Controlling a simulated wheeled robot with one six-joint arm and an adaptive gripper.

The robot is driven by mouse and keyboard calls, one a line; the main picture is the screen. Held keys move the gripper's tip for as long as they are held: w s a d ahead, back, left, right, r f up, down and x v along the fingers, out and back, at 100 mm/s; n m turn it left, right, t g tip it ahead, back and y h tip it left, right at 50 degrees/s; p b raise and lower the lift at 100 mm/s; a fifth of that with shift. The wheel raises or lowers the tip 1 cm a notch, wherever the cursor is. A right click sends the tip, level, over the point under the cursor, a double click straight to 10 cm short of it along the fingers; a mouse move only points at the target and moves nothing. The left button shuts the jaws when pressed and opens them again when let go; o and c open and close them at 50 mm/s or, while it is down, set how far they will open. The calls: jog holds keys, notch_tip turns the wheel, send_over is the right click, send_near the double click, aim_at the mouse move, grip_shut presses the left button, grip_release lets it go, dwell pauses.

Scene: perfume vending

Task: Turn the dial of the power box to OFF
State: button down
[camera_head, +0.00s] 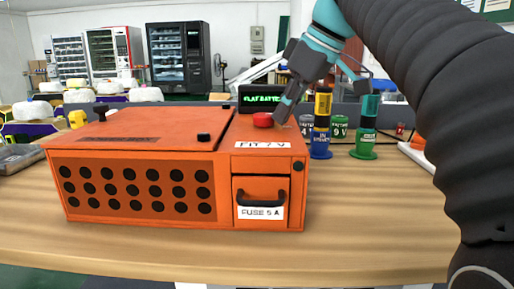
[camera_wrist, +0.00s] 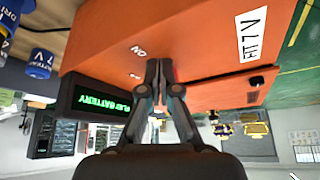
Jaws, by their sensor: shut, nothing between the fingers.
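The orange power box (camera_head: 140,140) stands on the wooden table. Its red round dial (camera_head: 262,119) is on the top of the narrower right section, near the back. My gripper (camera_head: 282,118) points down with its fingertips close to the right side of the dial; I cannot tell whether they touch it. In the wrist view my gripper (camera_wrist: 159,66) is shut with nothing between the fingers, in front of the orange box top (camera_wrist: 190,30). A small ON mark (camera_wrist: 138,52) shows beside the fingers. The dial is not clearly visible there, and its setting cannot be read.
A black display (camera_head: 262,99) reading FLAT BATTERY stands behind the box. A black-handled fuse drawer (camera_head: 260,202) is on the front. The table front is clear.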

jog(key=shift+w+d, duration=0.25)
jog(key=shift+w, duration=0.35)
dwell(0.3)
jog(key=shift+d, duration=0.1)
jog(key=shift+s+d, duration=0.1)
jog(key=shift+d, duration=0.15)
jog(key=shift+r, duration=3)
jog(key=s+a+r, duration=0.1)
jog(key=s+a, duration=0.4)
jog(key=a, duration=0.1)
jog(key=shift+w+d+f+m+t+h+b, duration=0.25)
jog(key=shift+d+f+m+t+h, duration=0.1)
jog(key=shift+f+m, duration=0.75)
jog(key=shift+w+d+f+m+t+h+b, duration=0.35)
jog(key=shift+f+m, duration=0.55)
jog(key=shift+f, duration=0.35)
jog(key=shift+w+d+f+m+t+h+b, duration=0.2)
jog(key=shift+f+m+t+h, duration=0.2)
jog(key=shift+f+m, duration=0.7)
jog(key=shift+f, duration=0.1)
